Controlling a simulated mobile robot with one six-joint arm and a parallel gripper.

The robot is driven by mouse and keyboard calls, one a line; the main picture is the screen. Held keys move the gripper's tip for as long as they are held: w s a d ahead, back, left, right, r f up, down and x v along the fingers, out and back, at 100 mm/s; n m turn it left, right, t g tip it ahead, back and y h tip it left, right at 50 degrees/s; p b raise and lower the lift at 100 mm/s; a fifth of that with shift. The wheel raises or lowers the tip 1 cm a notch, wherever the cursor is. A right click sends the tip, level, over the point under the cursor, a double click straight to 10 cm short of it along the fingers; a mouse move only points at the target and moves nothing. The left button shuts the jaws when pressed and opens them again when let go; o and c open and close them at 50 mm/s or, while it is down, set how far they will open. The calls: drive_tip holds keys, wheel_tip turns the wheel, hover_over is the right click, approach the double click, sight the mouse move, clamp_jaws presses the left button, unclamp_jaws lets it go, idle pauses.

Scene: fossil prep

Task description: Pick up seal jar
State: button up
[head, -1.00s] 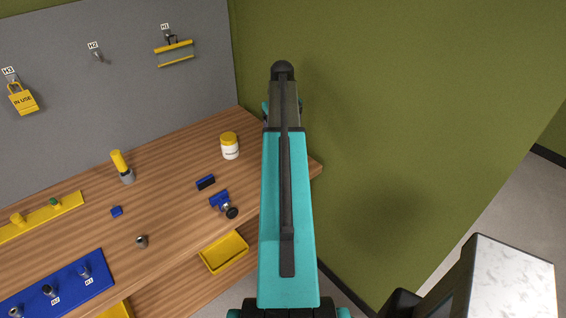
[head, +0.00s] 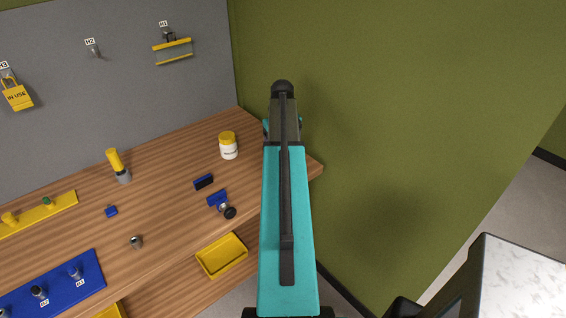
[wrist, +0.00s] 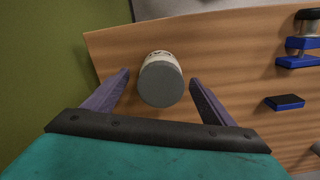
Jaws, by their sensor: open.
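In the wrist view, a white jar with a flat grey top (wrist: 161,85) stands on the bench near its corner, between the fingers of my gripper (wrist: 160,77). The fingers are open, one on each side, with gaps showing. In the head view, my arm hides my fingers and that part of the bench. A white jar with a yellow lid (head: 228,147) stands upright on the bench, left of my arm.
The wooden bench (head: 165,165) meets a green wall at right. A black-and-blue block (head: 203,182) and a blue clamp (head: 217,198) lie left of my arm. A yellow tray (head: 222,256) sits below the bench top. A grey pegboard (head: 120,80) stands behind.

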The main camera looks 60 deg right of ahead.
drive_tip(key=shift+a+f+b, duration=0.1)
drive_tip(key=shift+f+b, duration=1.6)
drive_tip(key=shift+f, duration=0.9)
drive_tip(key=c, duration=1.2)
drive_tip(key=shift+r, duration=0.2)
drive_tip(key=shift+c, duration=0.2)
drive_tip(key=shift+r+b, duration=0.95)
drive_tip(key=shift+r, duration=0.65)
drive_tip(key=s+a+r+b, duration=0.1)
drive_tip(key=s+a+b, duration=0.3)
drive_tip(key=s+a, duration=0.6)
drive_tip(key=shift+s+a+r, duration=0.15)
drive_tip(key=shift+a+r, duration=0.05)
drive_tip(key=shift+a, duration=0.95)
